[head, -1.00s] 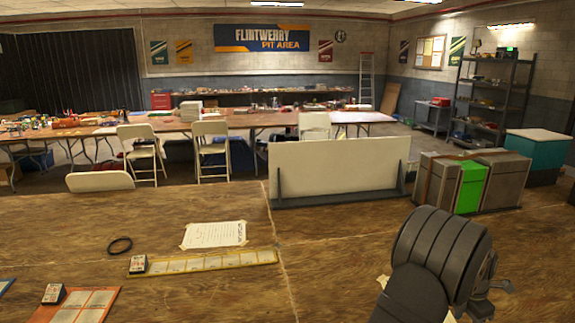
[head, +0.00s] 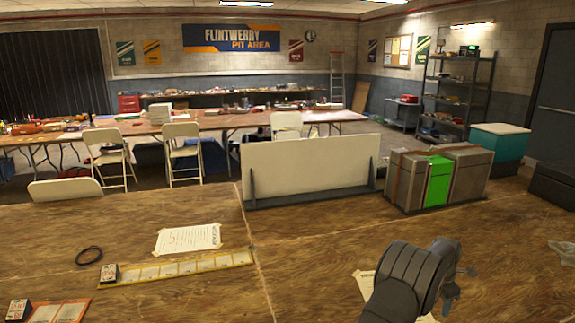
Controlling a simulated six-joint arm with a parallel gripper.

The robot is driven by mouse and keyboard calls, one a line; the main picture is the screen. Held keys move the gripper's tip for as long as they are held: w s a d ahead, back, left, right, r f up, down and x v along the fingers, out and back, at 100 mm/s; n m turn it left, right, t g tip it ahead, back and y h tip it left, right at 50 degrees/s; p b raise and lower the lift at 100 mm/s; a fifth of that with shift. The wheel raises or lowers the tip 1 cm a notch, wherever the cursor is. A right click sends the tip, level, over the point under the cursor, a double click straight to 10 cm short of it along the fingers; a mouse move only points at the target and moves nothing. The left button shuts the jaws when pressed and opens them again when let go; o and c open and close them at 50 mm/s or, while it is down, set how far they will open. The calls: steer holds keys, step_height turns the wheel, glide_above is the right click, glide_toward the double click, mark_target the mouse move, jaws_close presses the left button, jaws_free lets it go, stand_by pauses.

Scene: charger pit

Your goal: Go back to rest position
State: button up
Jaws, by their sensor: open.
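My gripper (head: 457,281) shows in part at the lower right, just past the ribbed dark grey end of my arm. It is small in the picture and partly hidden behind the arm. Its jaws are open, and I see nothing held between them. It is over the right part of the wooden tabletop (head: 330,245), apart from the things on the left side.
A taped paper sheet (head: 188,239), a yellow strip (head: 180,268), a black ring (head: 89,256) and an orange card (head: 60,312) lie left. Another sheet (head: 365,280) is partly behind my arm. A white panel (head: 310,165) and grey-green case (head: 438,180) stand farther back.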

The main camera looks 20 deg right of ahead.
steer(key=w+f, duration=0.2)
steer(key=w, duration=0.1)
steer(key=shift+f, duration=0.15)
steer(key=shift+w+f, duration=0.1)
steer(key=shift+f, duration=0.55)
steer(key=shift+o, duration=0.2)
